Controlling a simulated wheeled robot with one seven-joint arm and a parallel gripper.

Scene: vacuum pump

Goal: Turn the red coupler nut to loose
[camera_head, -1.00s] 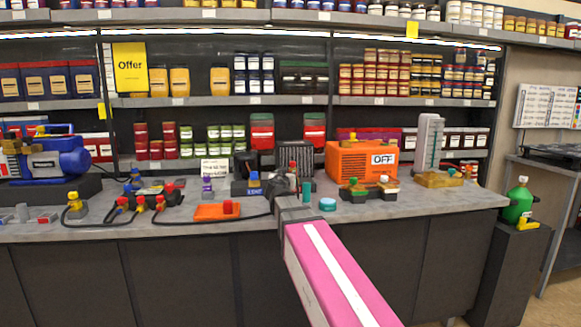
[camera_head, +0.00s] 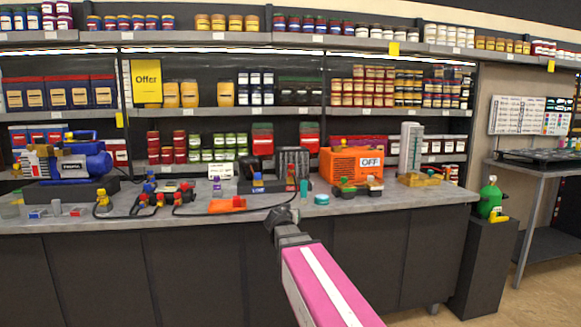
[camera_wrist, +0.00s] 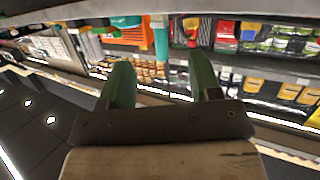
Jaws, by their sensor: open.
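Small red parts are on the bench, but at this size I cannot tell which is the coupler nut. One red piece (camera_head: 238,201) sits on an orange tray (camera_head: 222,207). Several more are along the black hoses, including a red and black fitting group (camera_head: 170,196). My gripper (camera_head: 277,215) is in front of the bench edge, near the orange tray in the picture and apart from it. In the wrist view my gripper (camera_wrist: 162,80) has two green fingers spread apart with nothing between them. The coupler nut cannot be made out there.
The grey bench top (camera_head: 400,203) carries a blue pump (camera_head: 75,165) at left and an orange box marked OFF (camera_head: 350,163) at right. A green bottle (camera_head: 490,198) stands on a dark pedestal at right. Stocked shelves are behind. Floor is clear at lower right.

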